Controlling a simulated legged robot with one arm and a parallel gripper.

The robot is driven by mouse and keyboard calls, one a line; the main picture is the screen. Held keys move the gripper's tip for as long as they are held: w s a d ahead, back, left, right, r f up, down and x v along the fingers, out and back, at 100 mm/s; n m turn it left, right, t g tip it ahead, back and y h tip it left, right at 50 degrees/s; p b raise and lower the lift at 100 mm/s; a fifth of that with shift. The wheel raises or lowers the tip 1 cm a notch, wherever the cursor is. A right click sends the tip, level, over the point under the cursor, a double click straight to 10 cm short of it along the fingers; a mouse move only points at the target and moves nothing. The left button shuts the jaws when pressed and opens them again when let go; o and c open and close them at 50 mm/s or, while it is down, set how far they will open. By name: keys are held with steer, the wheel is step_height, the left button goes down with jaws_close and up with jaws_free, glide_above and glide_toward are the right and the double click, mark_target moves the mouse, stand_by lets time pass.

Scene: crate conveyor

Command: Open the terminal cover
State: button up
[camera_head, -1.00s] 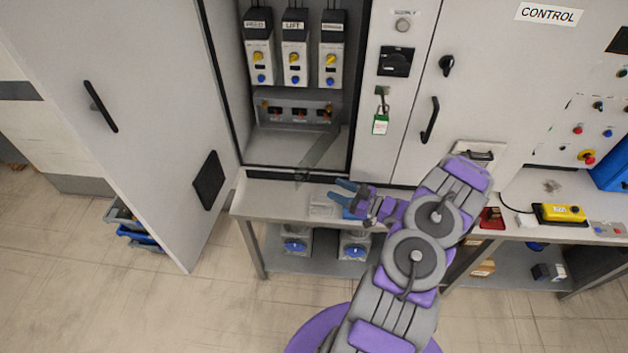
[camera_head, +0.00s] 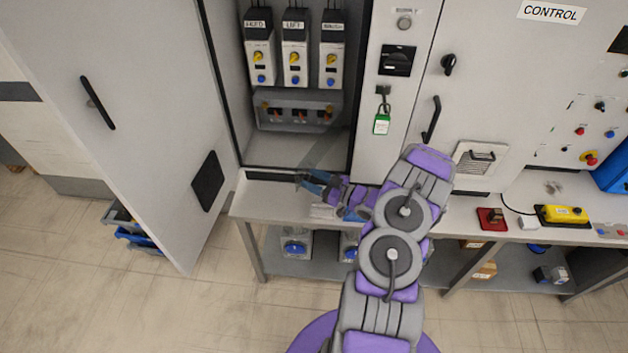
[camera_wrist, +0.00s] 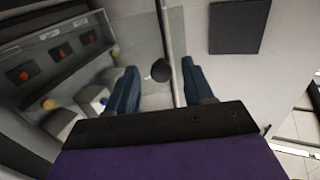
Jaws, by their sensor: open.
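The terminal cover (camera_head: 322,150) is a clear, faintly tinted panel, seen edge-on at a slant in front of the lower part of the open cabinet. In the wrist view its clear panel (camera_wrist: 175,35) runs down between my fingers, with a round black knob (camera_wrist: 161,71) on it. My gripper (camera_head: 308,181) is at the cover's lower front end. It is open, and in the wrist view its blue fingers (camera_wrist: 160,68) stand on either side of the knob and panel edge. I cannot tell whether either finger touches them.
The terminal block (camera_head: 296,110) sits inside the cabinet behind the cover. The open cabinet door (camera_head: 150,110) stands at left, with a black pad (camera_head: 207,181). The bench (camera_head: 270,205) lies below my gripper.

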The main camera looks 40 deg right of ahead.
steer(key=shift+c, duration=0.5)
jaws_close()
